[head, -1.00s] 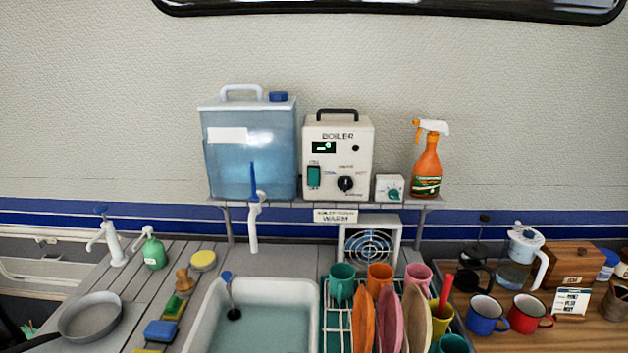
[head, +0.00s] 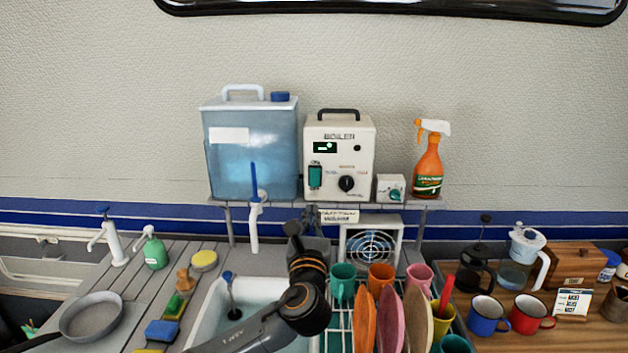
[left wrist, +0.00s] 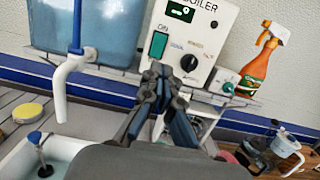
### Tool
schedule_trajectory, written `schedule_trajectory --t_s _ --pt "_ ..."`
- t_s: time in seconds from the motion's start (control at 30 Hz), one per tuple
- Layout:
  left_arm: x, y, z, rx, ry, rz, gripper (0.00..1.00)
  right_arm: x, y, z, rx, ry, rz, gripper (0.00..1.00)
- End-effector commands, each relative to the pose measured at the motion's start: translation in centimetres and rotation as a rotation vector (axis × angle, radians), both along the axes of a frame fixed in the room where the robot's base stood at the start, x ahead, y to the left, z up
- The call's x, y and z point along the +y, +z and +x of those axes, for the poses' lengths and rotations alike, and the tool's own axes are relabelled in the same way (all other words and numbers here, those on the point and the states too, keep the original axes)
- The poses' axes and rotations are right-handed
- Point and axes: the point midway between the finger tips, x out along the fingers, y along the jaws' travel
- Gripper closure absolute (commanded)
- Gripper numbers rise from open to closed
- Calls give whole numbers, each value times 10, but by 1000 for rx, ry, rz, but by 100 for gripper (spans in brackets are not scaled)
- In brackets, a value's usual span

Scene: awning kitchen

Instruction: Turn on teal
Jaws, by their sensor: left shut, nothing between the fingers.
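The teal rocker switch (head: 315,177) is on the left of the front panel of the cream boiler (head: 339,128). In the left wrist view the teal switch (left wrist: 158,44) shows just above my fingertips, with "ON" lettering beside it. My left gripper (head: 312,219) points up at the shelf, below the boiler, over the back of the sink. It is shut and empty; its dark fingertips (left wrist: 158,74) overlap the boiler's lower edge in the wrist view, and I cannot tell the gap. A small white box (head: 390,188) right of the boiler has a teal knob. My right gripper is not in view.
A blue water tank (head: 250,140) with a white tap (head: 254,225) stands left of the boiler. An orange spray bottle (head: 427,165) stands right. Below are a fan (head: 370,246), a rack of mugs and plates, and the sink (head: 212,310).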

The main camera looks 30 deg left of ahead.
Motion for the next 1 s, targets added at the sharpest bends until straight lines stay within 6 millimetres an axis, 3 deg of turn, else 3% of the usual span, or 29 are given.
schedule_trajectory --t_s 0.33,0.7,1.0 --pt "9 4 13 -1 3 -3 100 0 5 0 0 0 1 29" --pt "48 15 77 0 3 -6 100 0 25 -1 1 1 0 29" --pt "68 19 111 0 1 -6 100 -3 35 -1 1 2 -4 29"
